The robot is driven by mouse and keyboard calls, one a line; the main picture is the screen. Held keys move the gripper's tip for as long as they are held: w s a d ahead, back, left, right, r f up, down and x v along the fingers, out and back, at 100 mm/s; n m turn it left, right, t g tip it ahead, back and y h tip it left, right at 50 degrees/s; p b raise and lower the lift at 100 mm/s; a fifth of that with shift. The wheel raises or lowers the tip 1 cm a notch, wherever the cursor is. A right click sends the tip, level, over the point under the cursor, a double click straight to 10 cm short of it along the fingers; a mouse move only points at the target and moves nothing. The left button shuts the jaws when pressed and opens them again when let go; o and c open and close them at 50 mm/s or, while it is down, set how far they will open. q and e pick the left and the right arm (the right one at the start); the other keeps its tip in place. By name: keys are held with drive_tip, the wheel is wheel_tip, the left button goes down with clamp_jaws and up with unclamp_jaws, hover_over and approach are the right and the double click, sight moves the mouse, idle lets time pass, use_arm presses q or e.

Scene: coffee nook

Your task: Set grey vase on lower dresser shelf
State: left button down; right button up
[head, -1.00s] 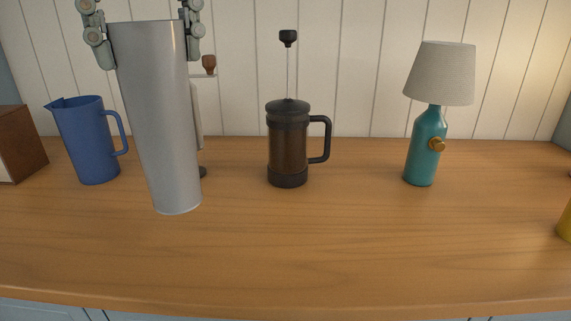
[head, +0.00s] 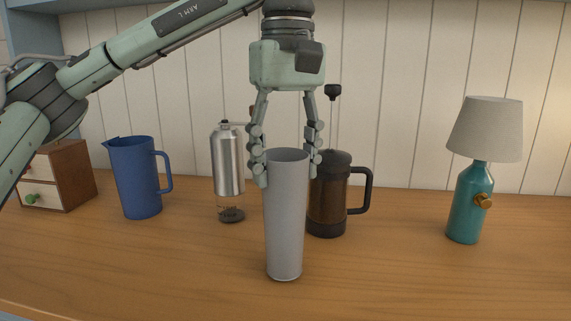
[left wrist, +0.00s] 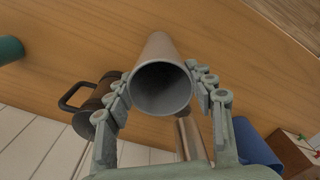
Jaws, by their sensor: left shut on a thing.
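The grey vase (head: 286,225) is a tall, tapered, open-topped cylinder, upright in front of the French press in the head view. My left gripper (head: 286,165) is shut on it from above, its fingers on both sides of the rim. In the left wrist view I look down into the open mouth of the vase (left wrist: 162,88) between the fingers (left wrist: 163,95). I cannot tell whether its base touches the wooden top. A blue-grey shelf-like part (head: 30,14) shows at the upper left; I cannot tell whether it belongs to the dresser. My right gripper is not in view.
On the wooden top (head: 380,285) stand a drawer box (head: 75,175), a blue jug (head: 135,180), a silver grinder (head: 228,165), a French press (head: 328,205) close behind the vase, and a teal lamp (head: 470,205). The front middle is clear.

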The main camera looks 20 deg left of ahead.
use_arm(q)
drive_tip(key=shift+f, duration=0.35)
drive_tip(key=c, duration=0.6)
unclamp_jaws()
drive_tip(key=shift+r, duration=0.15)
